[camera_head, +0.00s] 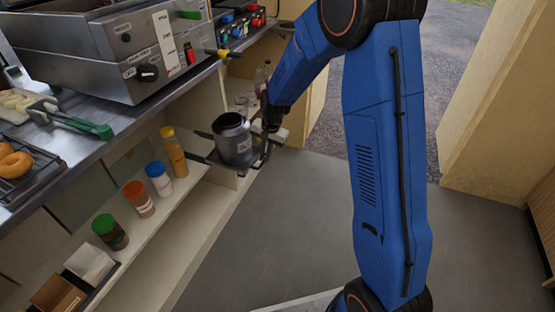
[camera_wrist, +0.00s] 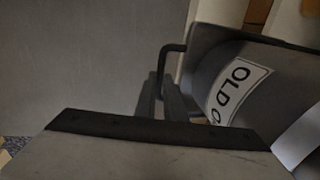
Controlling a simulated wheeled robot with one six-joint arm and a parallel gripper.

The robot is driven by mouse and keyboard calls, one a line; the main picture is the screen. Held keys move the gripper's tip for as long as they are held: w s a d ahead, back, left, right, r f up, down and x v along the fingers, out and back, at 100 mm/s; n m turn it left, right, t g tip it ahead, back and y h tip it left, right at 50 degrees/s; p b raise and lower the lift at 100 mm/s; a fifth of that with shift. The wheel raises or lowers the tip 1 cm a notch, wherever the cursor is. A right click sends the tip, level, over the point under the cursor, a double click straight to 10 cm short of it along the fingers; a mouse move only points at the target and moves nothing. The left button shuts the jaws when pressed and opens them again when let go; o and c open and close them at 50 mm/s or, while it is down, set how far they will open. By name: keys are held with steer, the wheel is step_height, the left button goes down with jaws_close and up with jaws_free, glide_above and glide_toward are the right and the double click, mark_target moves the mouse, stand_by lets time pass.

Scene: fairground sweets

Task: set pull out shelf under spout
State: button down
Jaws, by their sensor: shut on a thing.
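A dark grey metal can (camera_head: 233,146) with a white label stands upright at, or just above, a thin dark pull-out shelf (camera_head: 203,159) that juts from below the counter. In the wrist view the can (camera_wrist: 215,75) fills the right side, its label partly reading "OLD O". My gripper (camera_head: 268,128) is at the can's right side, mostly hidden in the head view. In the wrist view my gripper (camera_wrist: 168,98) is shut on the can's dark handle (camera_wrist: 162,58). A yellow-tipped tap (camera_head: 218,53) sticks out from the fryer above; its spout opening is not clear.
The counter edge (camera_head: 130,125) overhangs a low shelf (camera_head: 150,222) with several bottles and jars, among them a yellow bottle (camera_head: 174,152). A clear bottle (camera_head: 262,77) stands behind the can. The grey floor to the right is free.

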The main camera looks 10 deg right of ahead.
steer(key=shift+w+a, duration=0.25)
steer(key=c, duration=1.8)
jaws_free()
steer(key=shift+c, duration=0.2)
step_height(320, 180, up, 17)
steer(key=s+d, duration=0.2)
steer(key=shift+d, duration=0.25)
